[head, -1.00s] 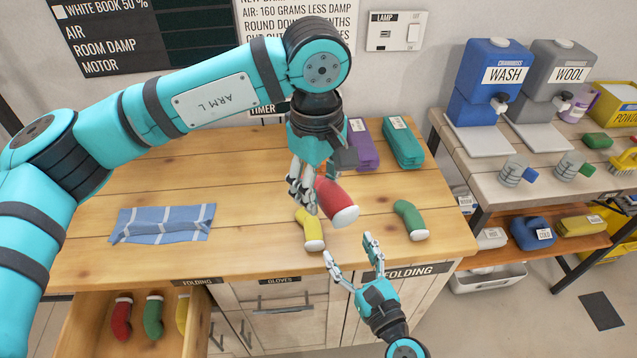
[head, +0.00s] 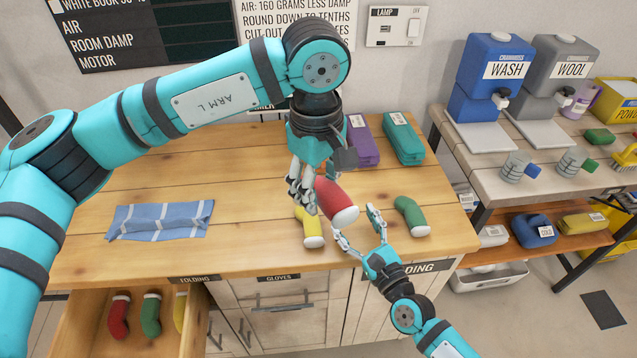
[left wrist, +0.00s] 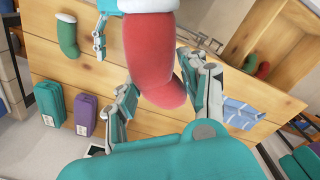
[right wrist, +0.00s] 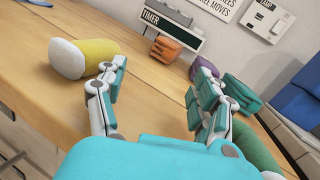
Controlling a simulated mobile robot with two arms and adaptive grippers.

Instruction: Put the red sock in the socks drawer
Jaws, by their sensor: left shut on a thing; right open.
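The red sock (head: 336,200) with a white cuff is held in my left gripper (head: 304,190), above the wooden table. In the left wrist view the red sock (left wrist: 152,60) sits between the fingers, its white cuff at the top edge. My right gripper (head: 362,230) is open and empty, just beside the cuff, low over the table's front part. The open drawer (head: 92,335) at the lower left holds a red, a green and a yellow sock, each with a white cuff. The drawer's own label is not readable here.
A yellow sock (head: 313,238) and a green sock (head: 411,215) lie on the table. A striped blue cloth (head: 160,221) lies at left. Purple (head: 364,145) and teal (head: 403,145) packs stand at the back. The table between cloth and socks is clear.

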